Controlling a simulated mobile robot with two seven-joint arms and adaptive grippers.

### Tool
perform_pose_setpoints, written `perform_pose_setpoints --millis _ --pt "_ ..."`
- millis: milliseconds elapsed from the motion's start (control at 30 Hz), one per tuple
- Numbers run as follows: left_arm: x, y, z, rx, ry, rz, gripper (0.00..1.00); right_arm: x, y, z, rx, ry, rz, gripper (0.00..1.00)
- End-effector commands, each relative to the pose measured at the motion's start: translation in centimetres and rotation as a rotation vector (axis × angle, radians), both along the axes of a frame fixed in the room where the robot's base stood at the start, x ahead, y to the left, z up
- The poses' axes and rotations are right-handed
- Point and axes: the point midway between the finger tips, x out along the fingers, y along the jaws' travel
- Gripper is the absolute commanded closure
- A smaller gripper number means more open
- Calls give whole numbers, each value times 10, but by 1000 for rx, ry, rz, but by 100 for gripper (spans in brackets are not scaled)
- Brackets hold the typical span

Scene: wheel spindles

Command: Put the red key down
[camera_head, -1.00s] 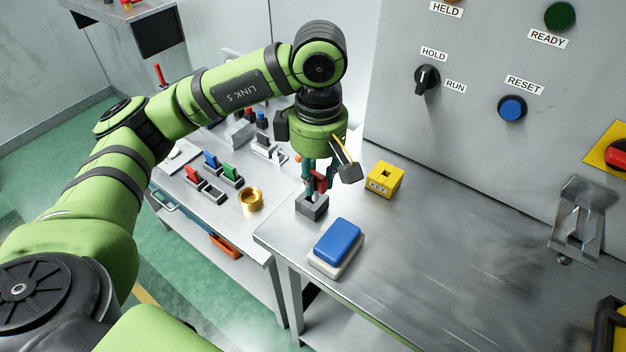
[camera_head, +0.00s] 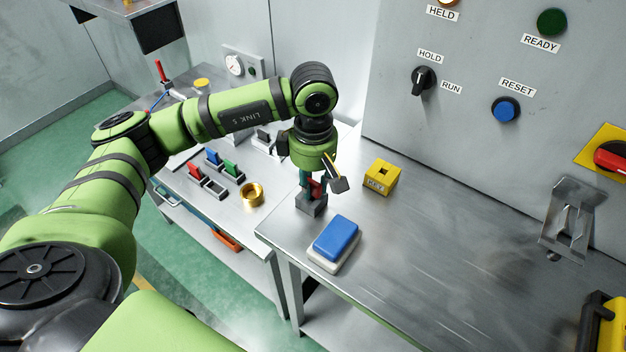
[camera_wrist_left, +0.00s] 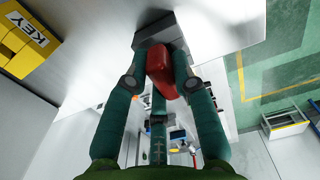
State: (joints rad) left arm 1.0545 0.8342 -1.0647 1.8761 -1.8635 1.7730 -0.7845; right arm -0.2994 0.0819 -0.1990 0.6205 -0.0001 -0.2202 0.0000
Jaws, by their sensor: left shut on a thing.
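My left gripper (camera_head: 312,186) is shut on the red key (camera_head: 317,188), above the near left part of the steel table. Directly below is a small grey block (camera_head: 311,205) standing on the table. In the left wrist view the red key (camera_wrist_left: 166,72) sits between the fingers of the gripper (camera_wrist_left: 162,86). Its far end meets the grey block (camera_wrist_left: 152,30); how deep it sits is hidden. A yellow block marked KEY (camera_head: 382,178) stands to the right, apart from the gripper, with a dark opening on top. My right gripper is not in view.
A blue-topped white box (camera_head: 335,242) lies close in front of the grey block. A brass ring (camera_head: 252,193) and coloured keys in holders (camera_head: 214,170) are on the left bench. A grey control panel (camera_head: 470,60) rises behind.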

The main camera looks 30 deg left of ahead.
Motion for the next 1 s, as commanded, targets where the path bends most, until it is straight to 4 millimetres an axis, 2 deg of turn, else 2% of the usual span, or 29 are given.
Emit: perform_pose_setpoints --millis 33,67,100,400,533,567,667,1000 --pt "0 0 -3 0 0 0 100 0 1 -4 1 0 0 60" --pt "0 0 -1 0 0 0 62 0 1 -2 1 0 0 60" --pt "0 0 -1 0 0 0 50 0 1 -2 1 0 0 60" --pt "0 0 -1 0 0 0 50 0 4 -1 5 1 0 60" --pt "0 0 5 0 0 0 50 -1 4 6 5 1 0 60" --pt "1 0 6 0 -3 0 50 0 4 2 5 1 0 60" --pt "2 0 20 -1 -7 0 50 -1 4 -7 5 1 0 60" --pt "2 -1 97 -1 -7 0 50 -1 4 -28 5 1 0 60"
